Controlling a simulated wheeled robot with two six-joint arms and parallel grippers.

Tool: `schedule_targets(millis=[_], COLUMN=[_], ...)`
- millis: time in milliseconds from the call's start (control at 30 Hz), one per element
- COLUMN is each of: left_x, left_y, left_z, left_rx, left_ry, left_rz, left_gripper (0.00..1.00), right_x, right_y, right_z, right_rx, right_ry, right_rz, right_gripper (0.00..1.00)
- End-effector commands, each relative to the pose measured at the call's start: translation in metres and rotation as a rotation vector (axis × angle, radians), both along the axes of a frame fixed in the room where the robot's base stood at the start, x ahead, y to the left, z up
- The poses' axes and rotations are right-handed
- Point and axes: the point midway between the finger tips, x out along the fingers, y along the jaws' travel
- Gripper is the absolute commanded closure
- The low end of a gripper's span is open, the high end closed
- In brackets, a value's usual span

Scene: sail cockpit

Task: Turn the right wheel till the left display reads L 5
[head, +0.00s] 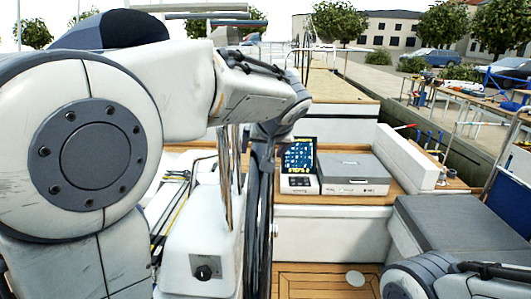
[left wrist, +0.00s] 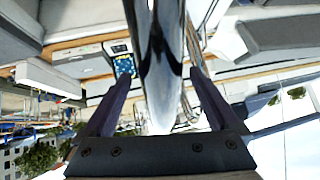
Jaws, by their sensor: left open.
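The wheel (head: 258,235) is a tall dark rim seen nearly edge-on in the middle of the head view. My left gripper (head: 267,160) points down at its upper part. In the left wrist view, its two dark fingers (left wrist: 160,78) are apart, one on each side of a shiny rim (left wrist: 160,50); I cannot tell whether they touch it. A small display (head: 298,154) on the console beyond shows blue graphics and yellow lettering too small to read surely; I see no clear "L" reading. My right gripper is out of view; part of my right arm shows at lower right.
A white pedestal (head: 200,258) with a black knob stands left of the wheel, with metal rails above it. A grey box (head: 353,174) sits right of the display. A grey-topped seat (head: 450,222) is at right. Wooden floor (head: 325,282) shows between.

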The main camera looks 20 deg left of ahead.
Motion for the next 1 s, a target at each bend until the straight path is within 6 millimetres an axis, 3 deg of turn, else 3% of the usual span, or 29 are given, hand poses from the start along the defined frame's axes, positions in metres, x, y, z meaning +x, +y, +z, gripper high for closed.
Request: schedule_targets(millis=[300, 700, 767, 933, 967, 1000], left_x=[0.030, 0.035, 0.035, 0.035, 0.035, 0.035], left_y=[0.020, 0.024, 0.024, 0.024, 0.024, 0.024], left_z=[-0.034, -0.041, -0.041, -0.041, -0.041, -0.041], left_rx=[0.001, -0.001, -0.001, -0.001, -0.001, -0.001], left_ry=[0.003, -0.001, -0.001, -0.001, -0.001, -0.001], left_rz=[0.003, 0.002, 0.002, 0.002, 0.002, 0.002], left_gripper=[0.06, 0.06, 0.25, 0.90, 1.00, 1.00], right_x=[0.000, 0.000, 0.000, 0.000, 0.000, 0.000], right_y=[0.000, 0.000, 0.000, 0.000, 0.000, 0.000], right_z=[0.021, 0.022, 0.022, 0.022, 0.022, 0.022], right_rx=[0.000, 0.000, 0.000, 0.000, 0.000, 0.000], right_ry=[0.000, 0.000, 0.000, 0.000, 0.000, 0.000], right_rz=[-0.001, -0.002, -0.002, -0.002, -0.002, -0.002], right_gripper=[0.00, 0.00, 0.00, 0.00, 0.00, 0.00])
